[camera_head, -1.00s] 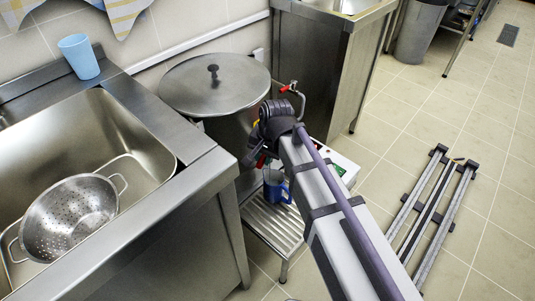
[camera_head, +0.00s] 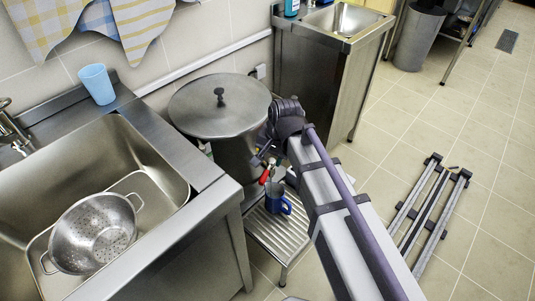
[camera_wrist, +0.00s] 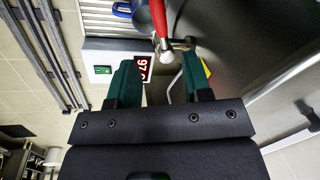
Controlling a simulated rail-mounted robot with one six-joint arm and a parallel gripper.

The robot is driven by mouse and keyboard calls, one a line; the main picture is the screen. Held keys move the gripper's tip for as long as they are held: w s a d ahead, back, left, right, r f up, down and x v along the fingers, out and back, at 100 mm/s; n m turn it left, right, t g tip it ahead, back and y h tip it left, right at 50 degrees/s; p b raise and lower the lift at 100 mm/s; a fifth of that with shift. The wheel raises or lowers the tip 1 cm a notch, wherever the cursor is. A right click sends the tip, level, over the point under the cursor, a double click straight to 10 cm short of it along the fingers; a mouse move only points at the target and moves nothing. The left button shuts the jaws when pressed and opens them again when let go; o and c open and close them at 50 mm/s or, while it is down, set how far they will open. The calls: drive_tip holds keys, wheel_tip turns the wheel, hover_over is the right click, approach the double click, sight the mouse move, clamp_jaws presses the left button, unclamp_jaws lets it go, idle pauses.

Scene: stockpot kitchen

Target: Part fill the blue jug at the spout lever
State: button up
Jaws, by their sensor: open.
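The blue jug (camera_head: 285,206) stands upright on a slatted metal stand (camera_head: 262,231), beside the lidded stockpot (camera_head: 238,158). The spout's red lever (camera_head: 265,176) shows just above and left of the jug. In the wrist view, the red lever (camera_wrist: 159,20) points up the picture from a metal joint, and part of the blue jug (camera_wrist: 124,10) shows behind it. My gripper (camera_wrist: 160,62) has its two green fingers apart with nothing between them. The lever lies just beyond the fingertips, not between them. In the head view, my arm hides most of the gripper.
A white box with a green switch and red display (camera_wrist: 102,71) sits close by one finger. A steel sink (camera_head: 150,163) with a colander (camera_head: 93,235) is at left. A second sink unit (camera_head: 322,85) stands behind. Floor rails (camera_head: 433,213) lie at right.

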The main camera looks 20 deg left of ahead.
drive_tip(key=shift+d+r, duration=0.1)
drive_tip(key=shift+r, duration=0.4)
drive_tip(key=shift+c, duration=0.2)
